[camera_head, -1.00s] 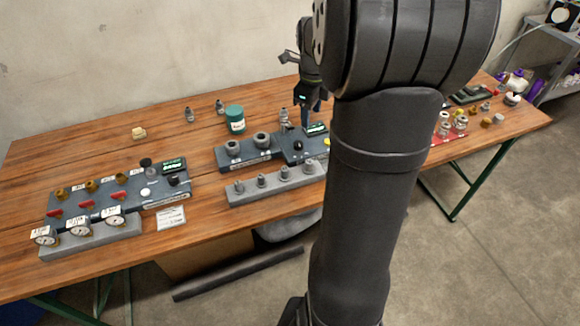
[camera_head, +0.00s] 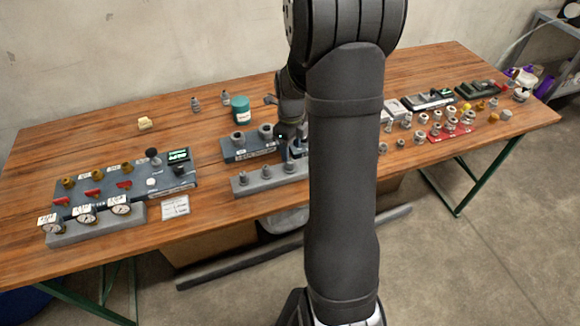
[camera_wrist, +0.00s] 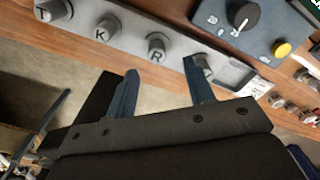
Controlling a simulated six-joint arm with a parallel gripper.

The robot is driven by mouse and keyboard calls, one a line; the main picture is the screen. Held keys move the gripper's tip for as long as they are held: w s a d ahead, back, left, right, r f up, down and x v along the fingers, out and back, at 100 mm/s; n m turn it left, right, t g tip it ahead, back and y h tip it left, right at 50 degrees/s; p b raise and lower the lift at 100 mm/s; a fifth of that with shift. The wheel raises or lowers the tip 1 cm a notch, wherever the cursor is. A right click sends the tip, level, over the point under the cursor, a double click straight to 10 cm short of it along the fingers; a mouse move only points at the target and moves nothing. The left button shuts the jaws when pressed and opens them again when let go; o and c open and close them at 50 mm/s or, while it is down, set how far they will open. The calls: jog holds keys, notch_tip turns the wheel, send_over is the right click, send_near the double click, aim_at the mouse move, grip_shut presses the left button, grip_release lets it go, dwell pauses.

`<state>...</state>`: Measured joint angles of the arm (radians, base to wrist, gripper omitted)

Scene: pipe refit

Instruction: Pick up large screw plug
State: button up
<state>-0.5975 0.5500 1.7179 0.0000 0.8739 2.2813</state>
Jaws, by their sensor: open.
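A grey rack (camera_head: 254,190) at the table's front holds a row of grey metal plugs, among them one at the left end (camera_head: 243,179) and one beside it (camera_head: 266,172). In the wrist view the rack shows a plug by the letter K (camera_wrist: 108,26), one by the letter R (camera_wrist: 158,46), and one beside the right finger (camera_wrist: 203,66). Which one is the large screw plug I cannot tell for sure. My gripper (camera_wrist: 160,70) is open and empty, its blue fingers close in front of the rack, with the R plug appearing between them. In the head view my arm partly hides it.
Behind the rack is a dark fixture block (camera_head: 232,153) with round fittings; its black knob (camera_wrist: 243,15) and yellow button (camera_wrist: 282,48) show in the wrist view. A teal jar (camera_head: 240,109) stands behind. A gauge panel (camera_head: 100,219) is left; several loose fittings lie right.

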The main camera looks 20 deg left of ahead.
aim_at(290, 161)
jog(key=shift+s+f, duration=0.15)
jog(key=shift+f, duration=1.25)
jog(key=shift+s+f, duration=0.1)
jog(key=shift+f, duration=1.25)
jog(key=shift+c, duration=0.4)
jog(key=c, duration=1)
